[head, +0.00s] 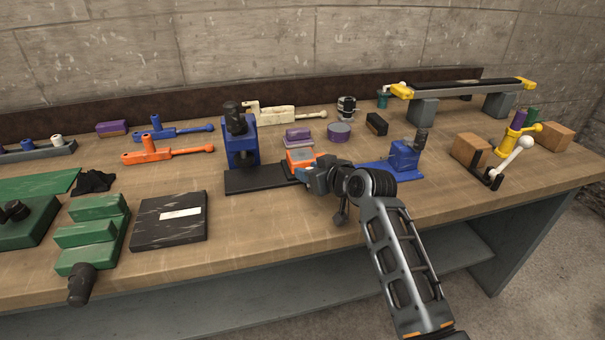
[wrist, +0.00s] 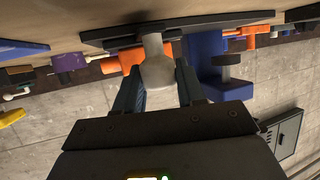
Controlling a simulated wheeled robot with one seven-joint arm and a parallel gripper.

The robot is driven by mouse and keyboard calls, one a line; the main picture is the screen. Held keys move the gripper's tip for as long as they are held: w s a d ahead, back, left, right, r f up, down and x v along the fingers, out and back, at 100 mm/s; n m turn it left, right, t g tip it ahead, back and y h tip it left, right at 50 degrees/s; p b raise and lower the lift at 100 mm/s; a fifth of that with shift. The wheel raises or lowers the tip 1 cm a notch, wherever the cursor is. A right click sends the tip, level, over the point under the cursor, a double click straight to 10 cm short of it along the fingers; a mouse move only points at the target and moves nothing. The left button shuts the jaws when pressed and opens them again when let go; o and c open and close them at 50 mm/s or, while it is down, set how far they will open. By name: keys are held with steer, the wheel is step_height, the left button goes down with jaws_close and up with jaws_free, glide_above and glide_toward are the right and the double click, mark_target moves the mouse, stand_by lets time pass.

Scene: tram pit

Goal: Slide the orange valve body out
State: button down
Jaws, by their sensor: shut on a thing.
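The orange valve body (head: 300,157), a small block with a pale top, sits at the right end of a black base plate (head: 262,178), beside an upright blue clamp (head: 242,148) with a black knob. My gripper (head: 310,176) reaches it from the right front and hides part of it. In the upside-down wrist view, orange faces (wrist: 125,59) show behind a pale grey rounded knob (wrist: 157,72). The fingers of my gripper (wrist: 158,88) are on both sides of this knob and shut on it. The joint between knob and body is not clear.
A blue fixture (head: 403,158) stands close right of my gripper. Behind are a purple block (head: 298,134) and a purple cylinder (head: 339,131). An orange lever tool (head: 165,152) lies to the left. The bench front between the black box (head: 170,225) and my arm is clear.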

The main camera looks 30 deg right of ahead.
steer(key=shift+s+d, duration=0.1)
steer(key=shift+d, duration=0.2)
steer(key=c, duration=0.8)
jaws_free()
steer(key=shift+c, duration=0.2)
steer(key=shift+o, duration=0.4)
steer(key=v, duration=0.8)
steer(key=shift+b, duration=0.4)
steer(key=shift+f, duration=0.1)
